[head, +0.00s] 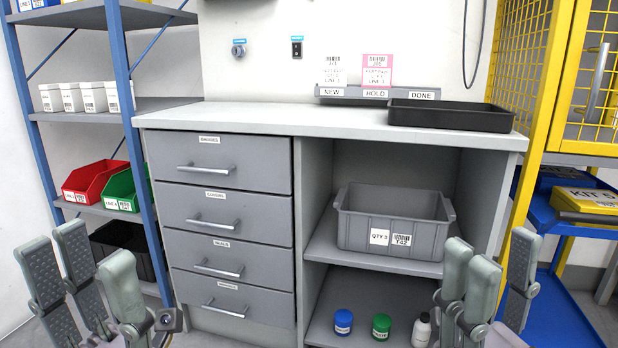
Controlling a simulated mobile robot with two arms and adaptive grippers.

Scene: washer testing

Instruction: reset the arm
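My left gripper (92,275) is at the lower left of the head view, in front of the blue-framed shelf. Its grey fingers point up and stand apart, with nothing between them. My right gripper (488,280) is at the lower right, in front of the right end of the workbench. Its fingers are also spread and empty. Most of both arms is out of view.
The workbench (270,118) has several closed drawers (215,165) and a black tray (450,116) on top. A grey bin (393,220) and small bottles sit in its open shelves. A shelf rack (118,70) stands left, a yellow cage (545,100) right. Most of the benchtop is bare.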

